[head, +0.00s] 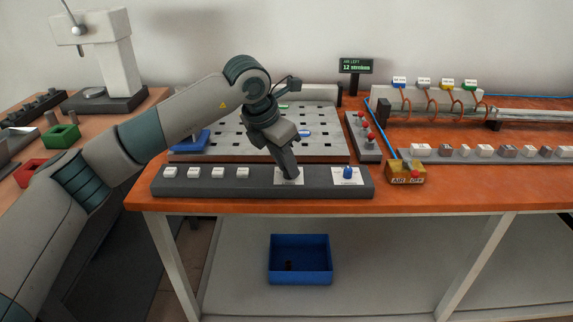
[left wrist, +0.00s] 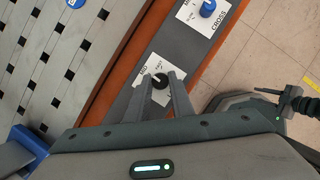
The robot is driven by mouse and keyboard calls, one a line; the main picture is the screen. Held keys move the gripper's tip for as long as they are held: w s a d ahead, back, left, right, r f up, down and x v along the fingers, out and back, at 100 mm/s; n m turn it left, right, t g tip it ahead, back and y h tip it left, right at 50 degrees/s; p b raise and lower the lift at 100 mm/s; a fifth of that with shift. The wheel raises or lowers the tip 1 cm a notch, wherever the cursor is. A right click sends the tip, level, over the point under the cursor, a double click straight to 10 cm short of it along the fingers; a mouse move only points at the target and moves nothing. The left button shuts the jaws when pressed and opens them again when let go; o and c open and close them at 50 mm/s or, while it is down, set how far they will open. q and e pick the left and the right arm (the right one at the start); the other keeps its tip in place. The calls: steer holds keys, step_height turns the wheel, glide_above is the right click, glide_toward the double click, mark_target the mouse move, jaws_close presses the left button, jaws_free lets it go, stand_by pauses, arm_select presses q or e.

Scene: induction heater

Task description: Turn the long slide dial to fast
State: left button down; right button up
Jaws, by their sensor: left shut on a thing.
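My left gripper (head: 289,174) points down onto a white label plate on the dark grey control strip (head: 265,190). In the left wrist view its two fingers (left wrist: 160,86) stand on either side of a black dial (left wrist: 161,79) and are shut on it. The plate's lettering is mostly covered by the fingers, so I cannot read where the dial points. To its right is a blue dial (head: 348,173) on another white plate; its label reads CROSS in the left wrist view (left wrist: 208,8).
Several white buttons (head: 206,172) line the strip's left part. Behind it stands a grey slotted plate (head: 225,135) with blue parts on it. A yellow air switch box (head: 406,172) stands to the right. A blue bin (head: 300,275) sits on the lower shelf.

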arm_select(q)
steer(key=m+g, duration=0.1)
steer(key=m, duration=0.1)
steer(key=shift+w+a+m+h+b, duration=0.1)
steer(key=shift+m+h+b, duration=0.2)
steer(key=shift+m, duration=0.1)
steer(key=m, duration=0.2)
steer(key=shift+m+g, duration=0.3)
steer(key=shift+g, duration=0.1)
steer(key=shift+w+r+m+g+h, duration=0.15)
steer(key=shift+m+g+h, duration=0.2)
steer(key=shift+m, duration=0.55)
steer(key=shift+m+g+p, duration=0.35)
steer(key=shift+m+p, duration=0.05)
steer(key=shift+m, duration=0.4)
steer(key=shift+w+m+g, duration=0.1)
steer(key=shift+m+g, duration=0.3)
steer(key=shift+m, duration=0.7)
arm_select(e)
steer(key=shift+d+r, duration=0.15)
steer(key=shift+d, duration=0.2)
steer(key=shift+s+g, duration=0.25)
steer(key=shift+g, duration=0.05)
arm_select(q)
steer(key=c, duration=1.6)
jaws_free()
